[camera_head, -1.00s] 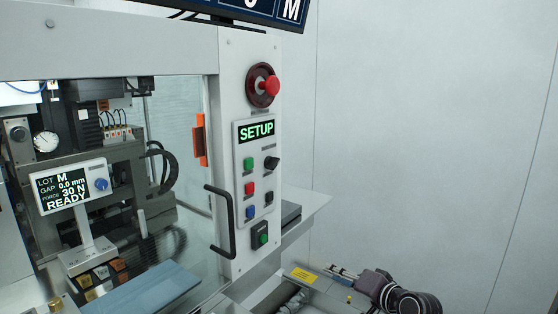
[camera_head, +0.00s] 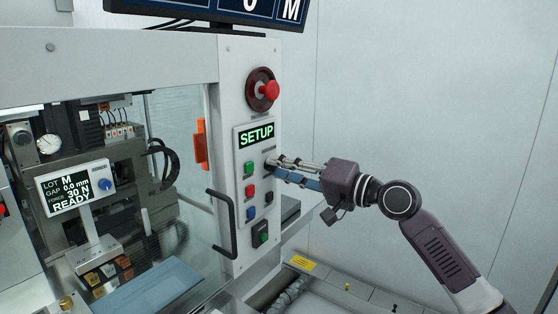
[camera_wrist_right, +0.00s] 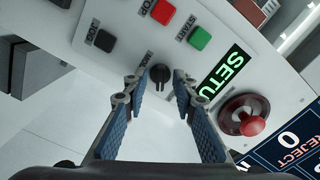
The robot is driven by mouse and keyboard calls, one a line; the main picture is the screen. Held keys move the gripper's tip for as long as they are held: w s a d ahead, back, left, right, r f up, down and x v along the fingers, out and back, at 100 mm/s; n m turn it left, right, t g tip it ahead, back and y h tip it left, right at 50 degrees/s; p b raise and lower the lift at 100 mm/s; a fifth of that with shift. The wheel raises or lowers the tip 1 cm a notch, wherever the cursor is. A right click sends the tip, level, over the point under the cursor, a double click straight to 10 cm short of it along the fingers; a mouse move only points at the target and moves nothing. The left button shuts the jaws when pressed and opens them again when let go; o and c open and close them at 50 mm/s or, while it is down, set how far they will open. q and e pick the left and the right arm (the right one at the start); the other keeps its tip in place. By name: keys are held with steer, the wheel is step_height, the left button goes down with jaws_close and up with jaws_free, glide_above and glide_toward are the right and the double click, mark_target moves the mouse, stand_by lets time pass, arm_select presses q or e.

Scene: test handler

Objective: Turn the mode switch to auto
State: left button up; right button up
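The mode switch, a black rotary knob (camera_wrist_right: 159,76) on the white control panel (camera_wrist_right: 140,45), shows in the right wrist view between and just beyond my fingertips. The green display (camera_head: 256,136) above it reads SETUP. My right gripper (camera_head: 273,168) reaches in from the right to the panel, and its fingertips largely cover the knob in the head view. In the wrist view this gripper (camera_wrist_right: 161,86) is open, with a finger on each side of the knob and gaps visible. Whether a fingertip touches the panel cannot be told. My left gripper is not in view.
A red emergency button (camera_head: 269,90) sits above the display. Green (camera_head: 249,168), red (camera_head: 250,191) and blue (camera_head: 251,212) buttons lie left of the fingers. A black door handle (camera_head: 222,222) stands out at the lower left. Free room lies right of the panel.

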steer(key=shift+w+a, duration=0.25)
steer(key=shift+a, duration=0.15)
steer(key=shift+c, duration=0.4)
jaws_close()
steer(key=shift+f+n+b, duration=0.2)
steer(key=shift+n+b, duration=4.75)
steer(key=shift+n, duration=0.95)
